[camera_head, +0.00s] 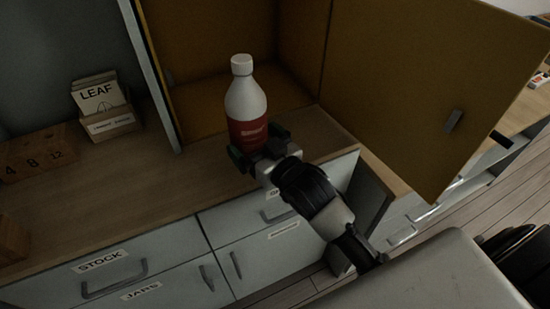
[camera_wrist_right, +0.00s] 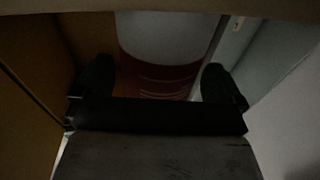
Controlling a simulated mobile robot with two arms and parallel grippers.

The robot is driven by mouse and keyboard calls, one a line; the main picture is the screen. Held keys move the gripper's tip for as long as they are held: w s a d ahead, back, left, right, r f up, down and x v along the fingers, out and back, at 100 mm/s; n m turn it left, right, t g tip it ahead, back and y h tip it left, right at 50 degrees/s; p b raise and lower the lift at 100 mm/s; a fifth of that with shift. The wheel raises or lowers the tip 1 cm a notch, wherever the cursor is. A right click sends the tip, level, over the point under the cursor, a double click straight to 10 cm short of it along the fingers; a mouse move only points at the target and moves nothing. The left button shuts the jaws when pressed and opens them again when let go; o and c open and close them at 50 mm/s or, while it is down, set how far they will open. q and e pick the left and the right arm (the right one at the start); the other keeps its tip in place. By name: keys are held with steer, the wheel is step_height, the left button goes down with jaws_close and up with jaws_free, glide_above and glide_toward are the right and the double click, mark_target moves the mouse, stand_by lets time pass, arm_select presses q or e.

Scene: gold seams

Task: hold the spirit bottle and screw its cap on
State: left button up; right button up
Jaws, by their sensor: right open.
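The spirit bottle (camera_head: 247,105) stands upright on the wooden counter in front of the open cabinet. It is white with a red label. A white cap (camera_head: 241,64) sits on top of its neck; I cannot tell how tight it is. My right gripper (camera_head: 259,148) is open low at the bottle, with a finger on either side of the red label. In the right wrist view the bottle (camera_wrist_right: 162,70) shows between the two dark fingers, with gaps beside it. Its top is out of that view. My left gripper is not in view.
The open cabinet door (camera_head: 432,90) stands out to the right of the bottle. A box of LEAF cards (camera_head: 108,122) and a numbered wooden block (camera_head: 38,153) stand on the counter at left. Drawers marked STOCK (camera_head: 105,262) are below. The counter left of the bottle is clear.

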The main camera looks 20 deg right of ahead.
steer(key=b+v, duration=0.1)
steer(key=v, duration=0.9)
steer(key=shift+w+f, duration=0.1)
